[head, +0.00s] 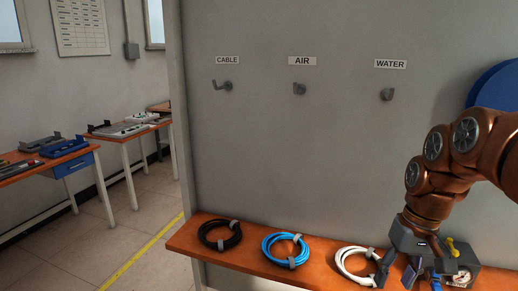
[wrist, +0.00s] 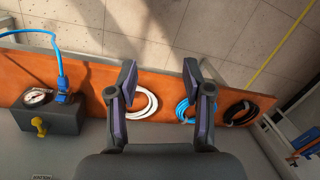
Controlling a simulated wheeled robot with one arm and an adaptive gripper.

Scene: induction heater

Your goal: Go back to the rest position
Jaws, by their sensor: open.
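My gripper (head: 396,274) is low at the right of the head view, over the shelf beside the white coil (head: 355,264). In the wrist view my gripper (wrist: 159,70) has its two fingers spread wide with nothing held between them. The white coil (wrist: 150,106) lies on the shelf behind the fingers, partly hidden by one. The blue coil (head: 285,250) and the black coil (head: 219,235) lie on the shelf further left in the head view.
The orange shelf (head: 190,240) runs along a grey panel with three empty hooks under labels CABLE, AIR and WATER. A grey box (wrist: 50,115) with a gauge, yellow valve and blue hose stands near my gripper. Workbenches (head: 130,133) stand at the far left; floor between is clear.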

